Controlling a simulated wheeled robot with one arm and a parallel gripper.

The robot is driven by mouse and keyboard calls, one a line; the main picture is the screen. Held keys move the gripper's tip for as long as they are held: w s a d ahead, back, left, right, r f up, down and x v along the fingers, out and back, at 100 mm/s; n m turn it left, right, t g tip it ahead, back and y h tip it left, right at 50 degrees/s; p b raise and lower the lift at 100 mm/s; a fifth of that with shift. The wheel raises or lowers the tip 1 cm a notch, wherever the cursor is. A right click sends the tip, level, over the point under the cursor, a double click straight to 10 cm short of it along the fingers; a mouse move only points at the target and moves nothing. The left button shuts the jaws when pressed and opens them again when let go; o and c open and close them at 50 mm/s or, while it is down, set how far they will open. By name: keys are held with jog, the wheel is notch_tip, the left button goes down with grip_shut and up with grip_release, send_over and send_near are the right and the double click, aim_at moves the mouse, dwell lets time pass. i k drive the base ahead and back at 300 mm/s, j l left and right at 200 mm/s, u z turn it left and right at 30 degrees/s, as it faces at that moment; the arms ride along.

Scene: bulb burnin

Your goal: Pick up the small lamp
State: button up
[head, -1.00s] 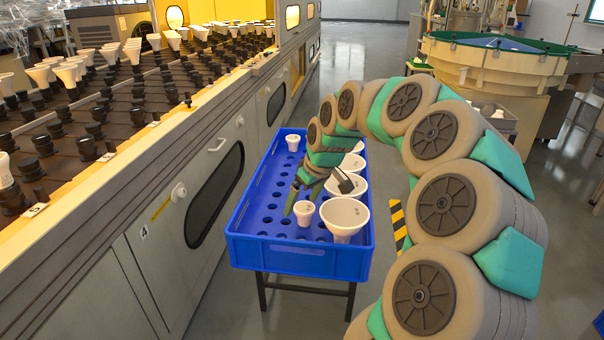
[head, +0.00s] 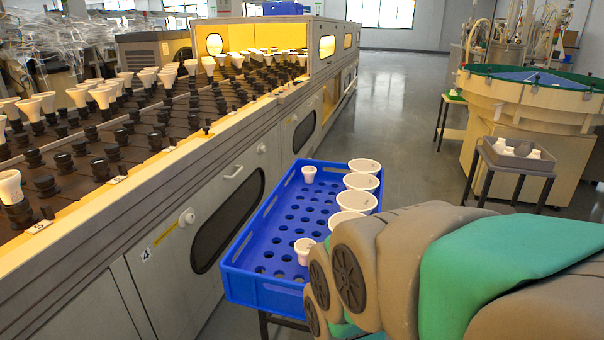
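Two small white lamps stand in holes of the blue crate (head: 262,291). One small lamp (head: 309,174) is near the far left corner. The other small lamp (head: 304,251) is nearer the front, close beside my arm. Larger white lamps (head: 361,181) stand in a row along the crate's right side, the nearest partly hidden by my arm. My arm fills the lower right and covers the crate's front right corner. My gripper does not show, so its fingers and anything in them are hidden.
A long burn-in machine (head: 222,183) with rows of black sockets and white lamps runs along the left, close to the crate. At right stand a round green-topped table (head: 530,80) and a grey bin (head: 517,157) with white items. The floor (head: 410,130) beyond the crate is clear.

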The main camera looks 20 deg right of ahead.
aim_at(308, 172)
jog(key=l+u, duration=0.25)
jog(key=l, duration=1)
jog(key=l+u, duration=0.2)
jog(key=l, duration=1.05)
jog(key=i+l+u, duration=0.25)
jog(key=i+l, duration=0.85)
jog(key=i, duration=0.2)
